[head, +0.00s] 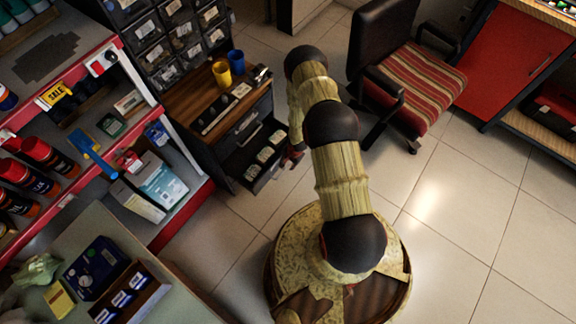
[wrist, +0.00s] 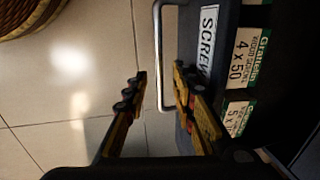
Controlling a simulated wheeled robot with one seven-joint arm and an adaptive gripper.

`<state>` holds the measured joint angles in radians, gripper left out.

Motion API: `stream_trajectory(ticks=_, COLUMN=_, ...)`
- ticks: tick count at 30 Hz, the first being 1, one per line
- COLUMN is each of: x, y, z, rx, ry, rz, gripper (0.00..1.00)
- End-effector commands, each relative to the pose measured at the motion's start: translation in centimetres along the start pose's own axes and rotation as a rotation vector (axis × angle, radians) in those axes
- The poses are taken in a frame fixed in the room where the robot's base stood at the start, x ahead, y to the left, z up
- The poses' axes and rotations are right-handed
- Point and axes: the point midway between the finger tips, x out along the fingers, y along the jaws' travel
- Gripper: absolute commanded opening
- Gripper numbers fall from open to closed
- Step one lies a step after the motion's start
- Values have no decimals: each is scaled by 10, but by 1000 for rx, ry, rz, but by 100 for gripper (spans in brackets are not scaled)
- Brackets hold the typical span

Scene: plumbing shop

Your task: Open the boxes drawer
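The boxes drawer (head: 238,164) is the lower drawer of a dark cabinet (head: 217,120). It stands partly pulled out, with several small labelled boxes (head: 265,154) inside. In the wrist view the drawer front (wrist: 184,50) carries a white label reading "SCREW", cut off by my finger. A metal bar handle (wrist: 157,50) sticks out from it. My gripper (wrist: 160,76) is open, one finger on the outer side of the handle and the other by the drawer front. Contact with the handle cannot be told. In the head view my gripper (head: 294,154) is at the drawer's front, partly hidden by my arm.
An upper drawer (head: 243,130) of the cabinet is shut. A yellow cup (head: 222,75) and a blue cup (head: 236,61) stand on top. A chair (head: 413,75) stands to the right, and red-edged shelves (head: 130,65) to the left. Tiled floor (head: 450,200) at right is clear.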

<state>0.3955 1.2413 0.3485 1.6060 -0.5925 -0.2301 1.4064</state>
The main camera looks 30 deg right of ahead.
Motion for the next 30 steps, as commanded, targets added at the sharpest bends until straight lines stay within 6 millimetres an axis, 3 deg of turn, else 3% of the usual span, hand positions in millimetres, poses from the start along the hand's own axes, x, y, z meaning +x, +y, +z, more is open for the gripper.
stream_trajectory(ticks=9, x=3, y=0, z=0, rx=0, ry=0, rz=0, gripper=26)
stream_trajectory(ticks=23, x=3, y=0, z=0, rx=0, ry=0, rz=1, gripper=0)
stream_trajectory(ticks=30, x=3, y=0, z=0, rx=0, ry=0, rz=1, gripper=0)
